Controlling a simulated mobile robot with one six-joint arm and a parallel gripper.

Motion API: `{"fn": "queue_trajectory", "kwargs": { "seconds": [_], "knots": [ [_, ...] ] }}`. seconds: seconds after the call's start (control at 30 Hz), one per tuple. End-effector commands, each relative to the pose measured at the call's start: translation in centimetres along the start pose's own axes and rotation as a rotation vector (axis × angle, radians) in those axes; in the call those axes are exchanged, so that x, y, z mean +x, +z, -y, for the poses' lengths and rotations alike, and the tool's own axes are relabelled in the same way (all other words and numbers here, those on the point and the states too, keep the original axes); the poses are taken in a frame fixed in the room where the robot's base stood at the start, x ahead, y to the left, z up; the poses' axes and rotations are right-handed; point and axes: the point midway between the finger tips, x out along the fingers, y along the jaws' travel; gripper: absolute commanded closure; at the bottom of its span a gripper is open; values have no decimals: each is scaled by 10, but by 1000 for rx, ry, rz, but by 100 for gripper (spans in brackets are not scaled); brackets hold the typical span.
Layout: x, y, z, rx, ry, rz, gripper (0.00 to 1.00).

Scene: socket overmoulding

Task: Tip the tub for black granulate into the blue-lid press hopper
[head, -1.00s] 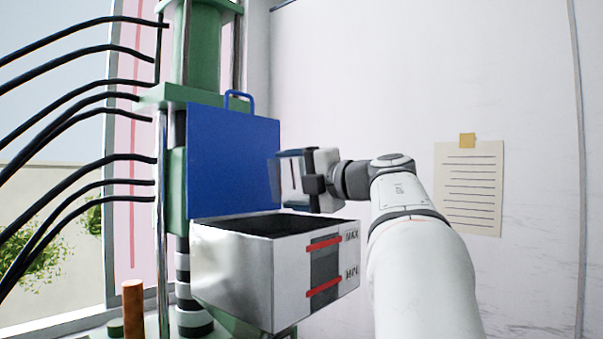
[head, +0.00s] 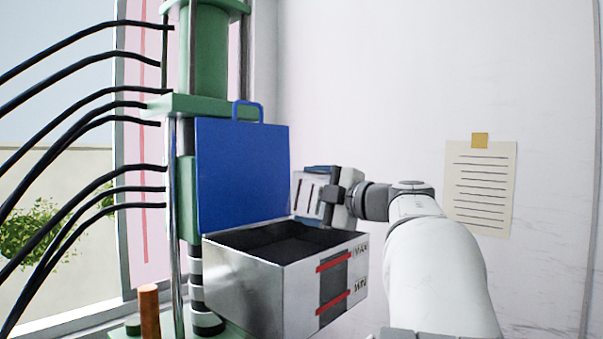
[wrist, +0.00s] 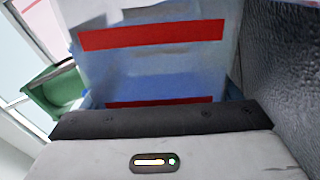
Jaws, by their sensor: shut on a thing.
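My gripper (head: 333,196) is shut on the tub (head: 309,193), just above the back right rim of the press hopper. The tub looks pale with dark slots in the head view and is tilted. In the wrist view it appears as a translucent bluish wall (wrist: 150,70) with red bands; I see no black grains through it. The hopper (head: 240,285) is a pale metal box, open at the top, with dark material (head: 290,245) inside. Its blue lid (head: 243,180) stands upright at the back left. The tub's mouth and contents are hidden.
The green press (head: 208,50) with steel columns stands behind the hopper. Several black hoses (head: 90,125) run in from the left. An orange-brown post (head: 149,312) stands at lower left. A paper note (head: 480,190) hangs on the wall, with clear air around my arm.

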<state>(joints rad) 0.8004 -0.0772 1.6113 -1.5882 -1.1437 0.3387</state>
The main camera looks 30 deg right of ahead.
Motion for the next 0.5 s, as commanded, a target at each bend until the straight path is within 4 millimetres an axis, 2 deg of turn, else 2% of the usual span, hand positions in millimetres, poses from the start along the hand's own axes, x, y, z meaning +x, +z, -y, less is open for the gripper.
{"fn": "queue_trajectory", "kwargs": {
  "seconds": [0.3,0.47,0.5],
  "knots": [
    [0,2,0,17,0,1,76],
    [0,21,-8,115,-2,3,76],
    [0,29,-2,145,-2,2,76]
  ]
}}
